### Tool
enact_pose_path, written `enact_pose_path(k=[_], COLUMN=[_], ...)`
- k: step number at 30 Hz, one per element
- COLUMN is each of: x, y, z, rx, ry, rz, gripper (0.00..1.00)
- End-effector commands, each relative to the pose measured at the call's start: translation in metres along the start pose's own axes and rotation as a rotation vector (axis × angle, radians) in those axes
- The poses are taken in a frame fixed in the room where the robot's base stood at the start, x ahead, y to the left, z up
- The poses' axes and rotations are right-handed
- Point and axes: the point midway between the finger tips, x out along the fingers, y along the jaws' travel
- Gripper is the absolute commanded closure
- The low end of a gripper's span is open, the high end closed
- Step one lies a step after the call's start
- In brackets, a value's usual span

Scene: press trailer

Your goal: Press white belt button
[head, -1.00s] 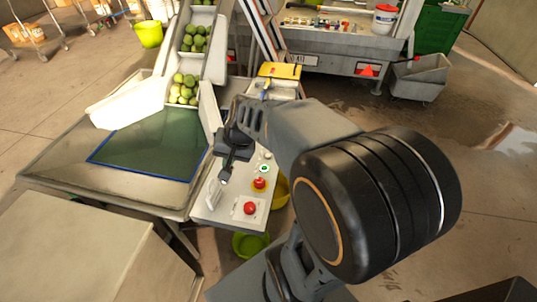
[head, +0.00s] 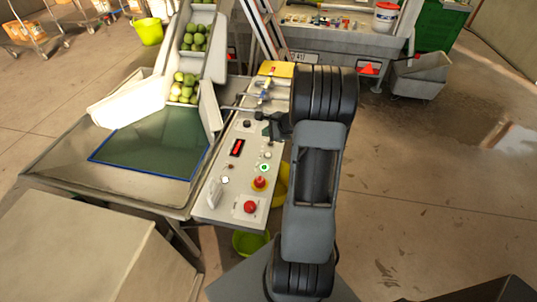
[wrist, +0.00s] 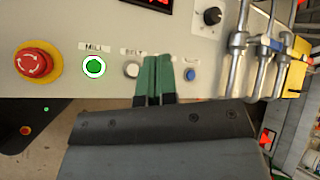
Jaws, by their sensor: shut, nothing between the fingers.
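The control panel (head: 214,204) stands beside the green-covered table. The white belt button (wrist: 131,69) is a round pale button under the "BELT" label in the wrist view; it is small in the head view (head: 268,155). My gripper (wrist: 158,62) has its green fingertips pressed together and empty, just right of the white button in the wrist view. I cannot tell whether the tips touch the panel. The green-lit mill button (wrist: 94,67) is left of the belt button. A blue button (wrist: 190,74) is right of my fingertips.
A red emergency stop (wrist: 37,62) on yellow sits at the panel's left in the wrist view. A black knob (wrist: 212,16) and metal pipes with valves (wrist: 236,60) are to the right. A red button (head: 250,207) is at the panel's near end.

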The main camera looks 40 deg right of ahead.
Motion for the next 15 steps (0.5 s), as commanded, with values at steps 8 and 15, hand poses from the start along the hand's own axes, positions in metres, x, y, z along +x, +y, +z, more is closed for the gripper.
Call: enact_pose_path(k=[8, 15], x=[0.003, 0.015], y=[0.002, 0.011], z=[-0.002, -0.01], rx=[-0.001, 0.0], ry=[0.0, -0.001], rz=[0.001, 0.002], gripper=[1.0, 1.0])
